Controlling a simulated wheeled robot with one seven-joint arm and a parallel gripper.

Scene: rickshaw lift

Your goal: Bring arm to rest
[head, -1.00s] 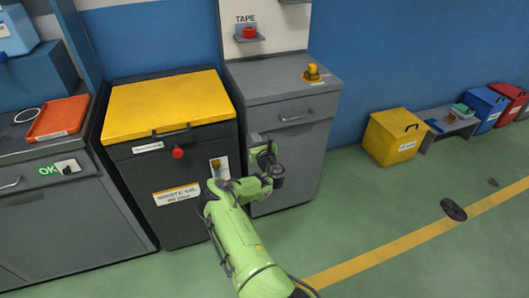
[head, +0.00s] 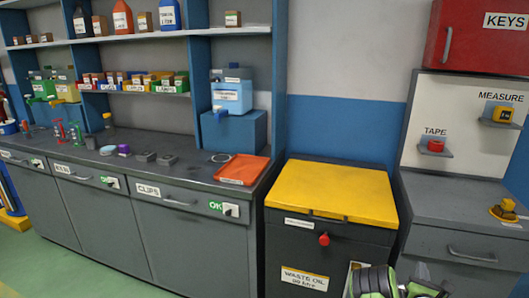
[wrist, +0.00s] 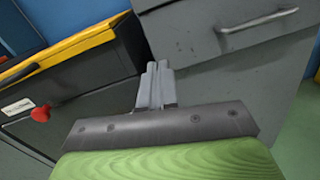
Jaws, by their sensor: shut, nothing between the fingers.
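My gripper (wrist: 155,87) shows in the wrist view with its two grey fingers together and nothing between them. It points at the gap between the waste oil bin (wrist: 75,100) and the grey drawer cabinet (wrist: 220,65), apart from both as far as I can tell. In the head view, part of my green and dark arm (head: 390,285) shows at the bottom edge, in front of the waste oil bin (head: 335,195) with its shut yellow lid. The fingers are hard to make out there.
A long workbench (head: 120,178) with drawers and shelves of bottles and small bins stands at left. An orange tray (head: 243,169) lies on its right end. Red tape (head: 435,146) and a yellow measure (head: 502,115) sit on wall holders. Green floor (head: 55,265) is clear at lower left.

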